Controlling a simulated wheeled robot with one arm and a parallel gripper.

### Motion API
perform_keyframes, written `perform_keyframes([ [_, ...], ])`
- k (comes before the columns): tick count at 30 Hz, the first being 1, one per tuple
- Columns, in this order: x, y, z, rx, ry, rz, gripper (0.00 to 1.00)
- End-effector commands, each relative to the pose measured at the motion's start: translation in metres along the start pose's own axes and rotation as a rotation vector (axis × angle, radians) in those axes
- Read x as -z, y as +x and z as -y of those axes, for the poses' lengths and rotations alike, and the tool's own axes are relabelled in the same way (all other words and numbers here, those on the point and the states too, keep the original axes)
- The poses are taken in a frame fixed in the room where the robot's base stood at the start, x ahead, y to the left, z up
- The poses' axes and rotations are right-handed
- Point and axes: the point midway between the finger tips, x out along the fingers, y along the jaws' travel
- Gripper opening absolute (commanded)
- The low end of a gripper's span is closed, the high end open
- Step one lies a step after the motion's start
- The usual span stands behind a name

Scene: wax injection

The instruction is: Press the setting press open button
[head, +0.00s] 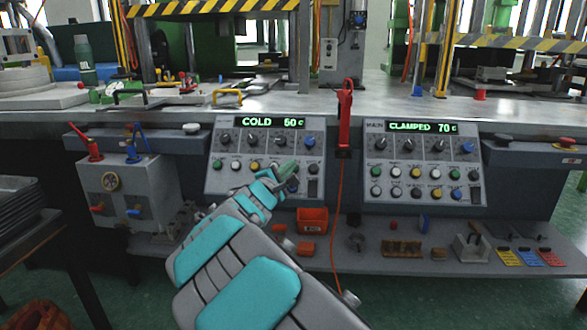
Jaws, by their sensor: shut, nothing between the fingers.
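The left control panel (212,184) has a green lit display (260,122) reading "COLD 50 C", with knobs and buttons below. My gripper (288,173) is shut and empty, in front of the panel's lower right buttons. Arm and gripper hide part of its button rows, and I cannot tell whether the tips touch a button. The right panel (368,200), marked "MAIN", reads "CLAMPED 70 C". The button labels are too small to read.
A red handheld tool (344,110) with an orange cord hangs between the panels. A grey valve box (125,190) with red and blue levers is at left. A lower shelf (375,262) holds orange bins (312,220) and small parts. The metal worktop (300,100) lies above.

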Motion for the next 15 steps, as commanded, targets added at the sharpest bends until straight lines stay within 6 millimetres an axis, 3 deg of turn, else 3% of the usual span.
perform_keyframes([
  [15,0.0044,0.0059,0.0046,0.0,0.0,-0.001,0.0],
])
